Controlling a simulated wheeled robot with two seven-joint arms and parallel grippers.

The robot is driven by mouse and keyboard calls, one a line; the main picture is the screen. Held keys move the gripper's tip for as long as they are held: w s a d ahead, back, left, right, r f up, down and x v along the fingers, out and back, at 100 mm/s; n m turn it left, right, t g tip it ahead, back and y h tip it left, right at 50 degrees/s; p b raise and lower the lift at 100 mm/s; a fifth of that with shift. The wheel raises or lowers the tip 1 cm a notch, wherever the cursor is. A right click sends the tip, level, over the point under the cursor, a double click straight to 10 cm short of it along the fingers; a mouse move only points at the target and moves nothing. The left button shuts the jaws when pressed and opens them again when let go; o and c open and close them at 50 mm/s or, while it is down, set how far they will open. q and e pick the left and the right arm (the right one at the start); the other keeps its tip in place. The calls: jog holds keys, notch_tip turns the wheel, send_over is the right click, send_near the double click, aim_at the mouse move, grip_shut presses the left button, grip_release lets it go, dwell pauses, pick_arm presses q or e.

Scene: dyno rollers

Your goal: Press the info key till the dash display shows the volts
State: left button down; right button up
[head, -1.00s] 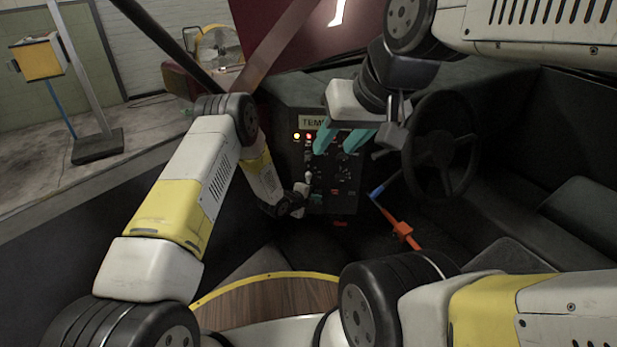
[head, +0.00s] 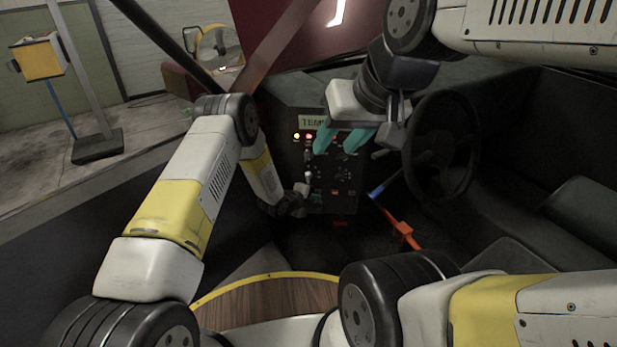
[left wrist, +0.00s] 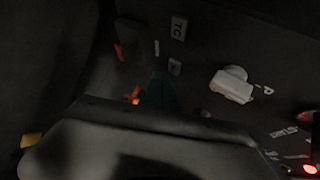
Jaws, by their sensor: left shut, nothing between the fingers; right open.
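The dash display (head: 311,122) glows pale at the top of the dark console (head: 343,203). It reads "TEM", and its right part is hidden behind my right gripper. My left gripper (head: 303,208) is low at the console's left side, dark and hard to make out. In the left wrist view its teal fingertips (left wrist: 160,92) are together and empty, close to a small grey key (left wrist: 175,66). A key marked TC (left wrist: 178,28) is just above that. I cannot read which key is info. My right gripper (head: 339,141) is open and empty in front of the console's upper part.
A white selector knob (left wrist: 232,85) is right of my left fingertips. Yellow and red lamps (head: 303,136) are lit under the display. The steering wheel (head: 441,145) is on the right, and an orange lever with a blue grip (head: 401,229) stands below it.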

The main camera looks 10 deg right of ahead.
pick_arm(q)
jog(key=shift+w, duration=0.15)
jog(key=shift+w+d, duration=0.1)
jog(key=shift+w, duration=0.1)
jog(key=shift+w+d, duration=0.1)
jog(key=shift+w, duration=0.3)
dwell(0.5)
jog(key=shift+s, duration=0.1)
jog(key=shift+s+a, duration=0.2)
jog(key=shift+s, duration=0.45)
jog(key=shift+s, duration=0.15)
jog(key=s, duration=0.2)
jog(key=s+a, duration=0.1)
jog(key=s, duration=0.1)
jog(key=shift+s+a, duration=0.15)
jog(key=shift+s, duration=0.15)
dwell(0.6)
